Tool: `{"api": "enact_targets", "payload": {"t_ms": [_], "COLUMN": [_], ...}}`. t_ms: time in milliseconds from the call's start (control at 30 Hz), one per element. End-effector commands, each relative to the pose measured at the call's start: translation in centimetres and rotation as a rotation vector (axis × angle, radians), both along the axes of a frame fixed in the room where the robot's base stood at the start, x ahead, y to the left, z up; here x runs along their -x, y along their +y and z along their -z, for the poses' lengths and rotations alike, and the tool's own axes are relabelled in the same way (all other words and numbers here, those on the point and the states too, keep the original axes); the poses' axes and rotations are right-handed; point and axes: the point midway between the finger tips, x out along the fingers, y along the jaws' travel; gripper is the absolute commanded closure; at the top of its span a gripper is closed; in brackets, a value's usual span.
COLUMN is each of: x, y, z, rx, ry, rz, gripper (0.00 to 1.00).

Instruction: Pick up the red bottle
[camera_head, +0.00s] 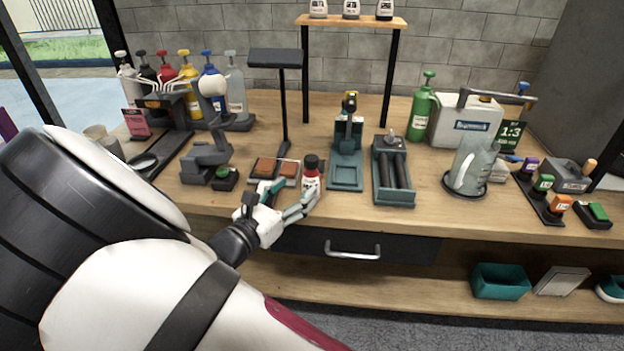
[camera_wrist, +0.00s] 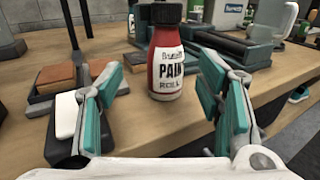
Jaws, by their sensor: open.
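The red bottle (camera_head: 311,178) stands upright near the front edge of the wooden bench, with a black cap and a white label. In the wrist view the red bottle (camera_wrist: 167,62) stands just beyond and between my fingers, its label facing me. My gripper (camera_head: 289,199) is open, with its teal-padded fingers spread beside the bottle. In the wrist view my gripper (camera_wrist: 165,105) has one finger on each side, with visible gaps to the bottle. I see no contact.
A tray with brown blocks (camera_head: 275,171) lies just left of the bottle, close to my left finger in the wrist view. A teal-grey stand (camera_head: 346,176) and a roller tray (camera_head: 393,197) are to the right. A drawer handle (camera_head: 352,251) juts out below the bench edge.

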Motion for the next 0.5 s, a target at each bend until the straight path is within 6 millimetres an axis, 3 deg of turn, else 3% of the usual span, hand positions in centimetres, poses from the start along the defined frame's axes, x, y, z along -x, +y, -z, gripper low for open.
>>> {"api": "enact_targets", "payload": {"t_ms": [333,500], "x": [-1.9,-3.8], "y": [-1.4,-2.9], "z": [0.2,0.4], "rx": [0.001,0.000], "ry": [0.000,0.000], "rz": [0.002,0.003], "gripper": [0.40,0.40]}}
